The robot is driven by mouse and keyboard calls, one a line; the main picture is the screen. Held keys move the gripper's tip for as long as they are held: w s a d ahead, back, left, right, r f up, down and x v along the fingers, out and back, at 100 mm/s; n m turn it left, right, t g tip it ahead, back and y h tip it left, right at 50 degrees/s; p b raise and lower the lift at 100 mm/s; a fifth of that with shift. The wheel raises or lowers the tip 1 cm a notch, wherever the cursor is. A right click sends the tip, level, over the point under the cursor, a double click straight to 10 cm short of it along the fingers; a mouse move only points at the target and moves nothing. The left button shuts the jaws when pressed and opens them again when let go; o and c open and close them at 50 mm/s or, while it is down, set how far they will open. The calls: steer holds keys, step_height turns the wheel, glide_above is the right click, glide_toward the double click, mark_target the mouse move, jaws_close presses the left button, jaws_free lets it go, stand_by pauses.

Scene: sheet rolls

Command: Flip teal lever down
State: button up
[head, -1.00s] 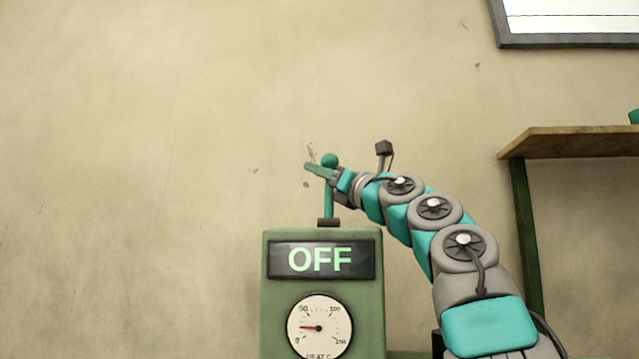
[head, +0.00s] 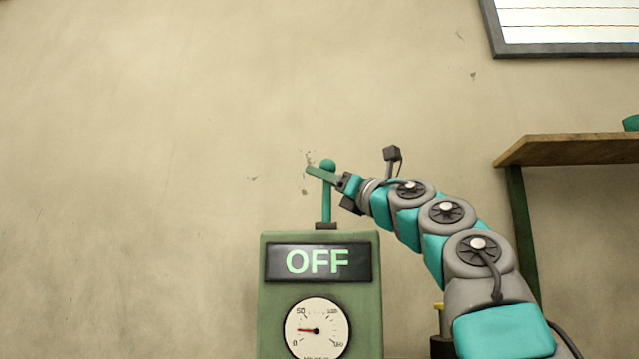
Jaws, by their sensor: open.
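The teal lever (head: 326,206) stands upright on top of a green box (head: 268,300), with a round knob at its upper end. The box's display (head: 318,262) reads OFF in green letters. My gripper (head: 322,174) is at the lever's upper end, just below the knob, with one finger passing in front of the lever. The other finger is mostly hidden, and I cannot tell whether the gripper touches the lever.
A round heat gauge (head: 317,328) is on the box front, its needle low. A wooden shelf (head: 570,149) stands at the right with a teal item (head: 631,123) on it. A framed board (head: 570,25) hangs upper right. The wall left of the box is bare.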

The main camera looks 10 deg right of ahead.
steer(key=b+v, duration=0.2)
steer(key=v, duration=0.2)
steer(key=shift+f, duration=0.25)
steer(key=shift+s+d+f+b, duration=0.2)
steer(key=shift+s+d+b, duration=0.1)
steer(key=shift+s+d, duration=0.25)
steer(key=shift+a, duration=0.15)
